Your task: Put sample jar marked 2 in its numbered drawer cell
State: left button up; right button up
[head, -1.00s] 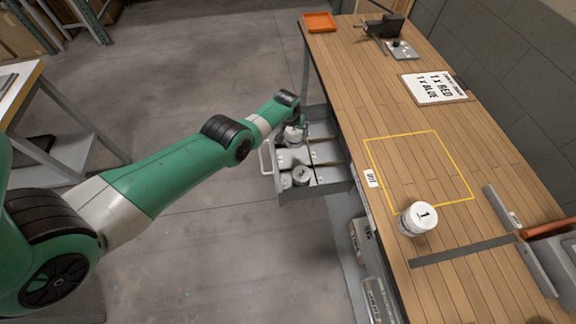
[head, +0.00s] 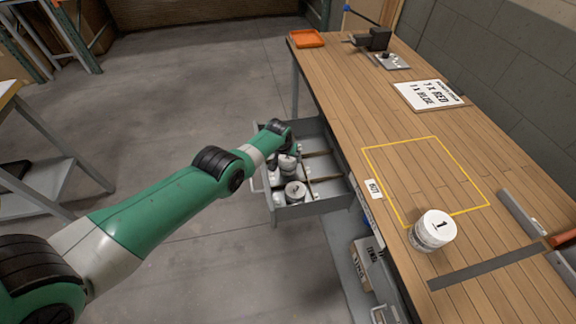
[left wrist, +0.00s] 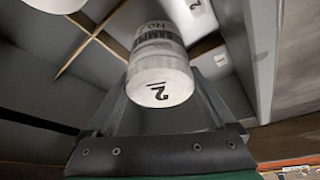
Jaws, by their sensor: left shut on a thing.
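The sample jar marked 2 (left wrist: 160,72) is white, with a black 2 on its lid, which faces the left wrist camera. My left gripper (head: 284,150) is shut on it, with a finger on each side of the jar in the left wrist view (left wrist: 162,105). In the head view the jar (head: 287,163) is partly hidden by the gripper. It is over or inside the open drawer (head: 322,205); whether it touches the cell floor I cannot tell. Thin dividers (left wrist: 105,42) split the drawer into cells. My right gripper is out of view.
Another white jar (head: 295,192) stands in the drawer close to the held one. Jar 1 (head: 433,231) stands on the wooden bench (head: 390,120) near the yellow outline. A sign (head: 428,95) and an orange tray (head: 306,38) lie farther back. Open floor is left of the drawer.

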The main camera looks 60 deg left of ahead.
pick_arm(q)
notch_tip(320, 180, down, 3)
jog(key=shift+f+b, duration=0.15)
jog(key=shift+b, duration=0.9)
jog(key=shift+r, duration=0.2)
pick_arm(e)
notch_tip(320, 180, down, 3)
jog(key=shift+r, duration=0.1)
pick_arm(q)
jog(key=shift+f, duration=0.2)
jog(key=o, duration=1.3)
jog(key=shift+s, duration=0.1)
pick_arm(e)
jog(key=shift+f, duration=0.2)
